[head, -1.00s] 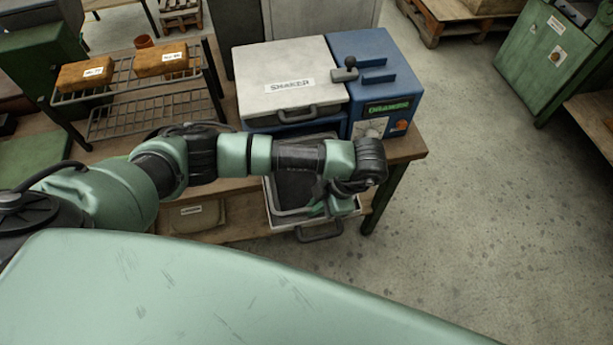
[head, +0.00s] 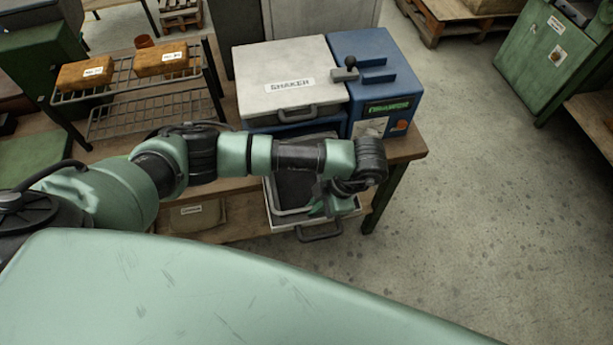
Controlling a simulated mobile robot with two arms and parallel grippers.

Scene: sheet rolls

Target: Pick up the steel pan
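A dark pan with a grey rim (head: 292,211), which I take for the steel pan, lies in a pulled-out pale drawer (head: 341,226) below the shaker. My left arm crosses in front and hides its upper part. My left gripper (head: 320,208) hangs pointing down over the right front of the pan. Its fingers are small and partly hidden, so I cannot tell whether they are open or touch the rim. My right gripper is out of view.
The shaker (head: 287,72) with a pale lid and a blue box (head: 384,80) stand on the wooden bench (head: 405,150). A wire rack (head: 150,105) with two labelled orange-brown blocks is at the left. The floor to the right is open.

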